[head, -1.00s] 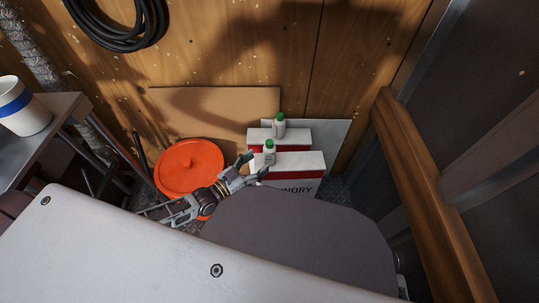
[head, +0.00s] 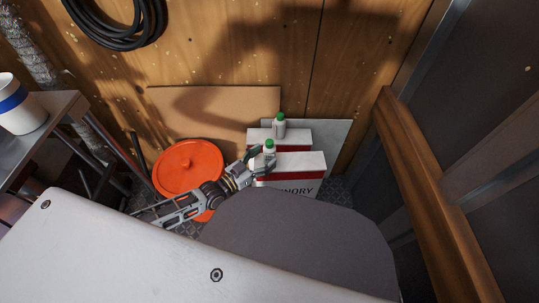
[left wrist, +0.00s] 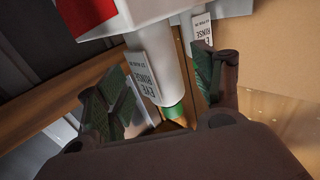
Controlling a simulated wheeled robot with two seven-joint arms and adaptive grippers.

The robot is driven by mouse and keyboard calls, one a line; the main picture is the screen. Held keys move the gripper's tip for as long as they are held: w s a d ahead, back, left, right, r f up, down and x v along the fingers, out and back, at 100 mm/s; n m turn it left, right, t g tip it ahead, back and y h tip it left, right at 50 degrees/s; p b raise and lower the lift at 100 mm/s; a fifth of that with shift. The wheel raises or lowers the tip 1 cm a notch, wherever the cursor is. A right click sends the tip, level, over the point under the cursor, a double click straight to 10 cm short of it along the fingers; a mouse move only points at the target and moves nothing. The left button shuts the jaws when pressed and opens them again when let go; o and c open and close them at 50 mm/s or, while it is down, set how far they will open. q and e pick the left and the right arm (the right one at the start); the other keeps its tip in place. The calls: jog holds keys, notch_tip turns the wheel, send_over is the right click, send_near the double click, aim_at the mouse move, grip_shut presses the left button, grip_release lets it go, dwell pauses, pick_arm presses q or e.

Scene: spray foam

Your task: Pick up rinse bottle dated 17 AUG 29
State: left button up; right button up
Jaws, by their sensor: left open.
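Two white bottles with green caps stand upright on white-and-red boxes. The near bottle (head: 269,149) is on the front box, and the far bottle (head: 279,127) is on the box behind. My left gripper (head: 263,163) is open at the near bottle. In the left wrist view, which is upside down, that near bottle (left wrist: 168,75) shows between the open fingers, with a label reading EYE RINSE; its date is not legible. A second RINSE label, on the far bottle (left wrist: 203,28), shows partly behind the right-hand finger; its small date line is too blurred to read surely. My right gripper is out of view.
The front box (head: 300,162) and back box (head: 300,136) stand near the wooden wall. An orange lid (head: 187,165) lies to the left. A wooden rail (head: 420,170) runs along the right. A metal table with a white-and-blue container (head: 18,110) is at far left.

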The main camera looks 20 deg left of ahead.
aim_at(265, 157)
pick_arm(q)
jog(key=shift+w+d, duration=0.25)
jog(key=shift+w, duration=0.15)
jog(key=shift+b+x, duration=0.65)
jog(key=shift+x, duration=0.45)
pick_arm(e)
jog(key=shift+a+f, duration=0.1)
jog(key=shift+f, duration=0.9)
pick_arm(q)
jog(key=c, duration=1.2)
